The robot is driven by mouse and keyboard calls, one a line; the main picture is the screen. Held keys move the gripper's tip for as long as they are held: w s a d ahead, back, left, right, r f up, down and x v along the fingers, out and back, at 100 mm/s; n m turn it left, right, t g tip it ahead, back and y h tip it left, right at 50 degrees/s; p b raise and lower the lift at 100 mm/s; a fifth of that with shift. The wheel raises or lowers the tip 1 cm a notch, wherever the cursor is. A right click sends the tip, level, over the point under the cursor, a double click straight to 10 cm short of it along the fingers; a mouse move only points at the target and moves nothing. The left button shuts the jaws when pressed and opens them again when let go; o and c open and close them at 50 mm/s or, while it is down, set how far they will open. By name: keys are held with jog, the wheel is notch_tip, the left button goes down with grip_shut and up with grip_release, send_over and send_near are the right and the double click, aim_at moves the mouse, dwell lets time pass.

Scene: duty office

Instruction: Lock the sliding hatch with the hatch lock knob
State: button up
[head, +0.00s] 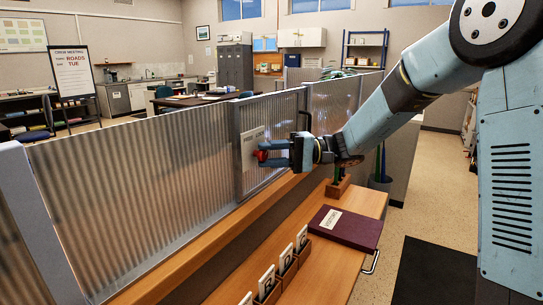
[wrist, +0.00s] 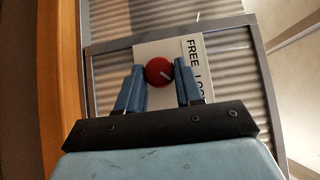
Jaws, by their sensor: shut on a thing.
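The hatch lock knob is a red round knob (wrist: 160,71) with a slanted white line on its face. It sits on a white plate (wrist: 150,50) lettered FREE and, partly hidden by a finger, LOCK. In the head view the plate (head: 252,139) is on the ribbed translucent sliding hatch (head: 275,113), and only a bit of the red knob (head: 261,156) shows. My gripper (head: 264,154) reaches it from the right. In the wrist view my gripper (wrist: 160,68) has one blue finger on each side of the knob and is shut on it.
A wooden counter (head: 325,265) runs below the hatch. On it are a dark red book (head: 345,227), a card rack (head: 285,265) and a pen holder (head: 338,187). Open floor lies to the right.

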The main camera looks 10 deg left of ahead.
jog(key=o, duration=1)
jog(key=shift+f, duration=0.1)
jog(key=v, duration=1.4)
jog(key=shift+w+a, duration=0.1)
jog(key=s+d+m+t+h, duration=0.1)
jog(key=s+d+t+h, duration=0.3)
jog(key=s+d, duration=0.3)
jog(key=s+d+m+t+h, duration=0.2)
jog(key=s+d+t+h, duration=0.2)
jog(key=s+d+h, duration=0.3)
jog(key=s+d+f+m+t+h, duration=0.1)
jog(key=s+d+t+h, duration=0.3)
jog(key=s+d, duration=0.4)
jog(key=shift+s+d+h, duration=0.15)
jog(key=shift+s+h, duration=0.75)
jog(key=shift+s, duration=0.7)
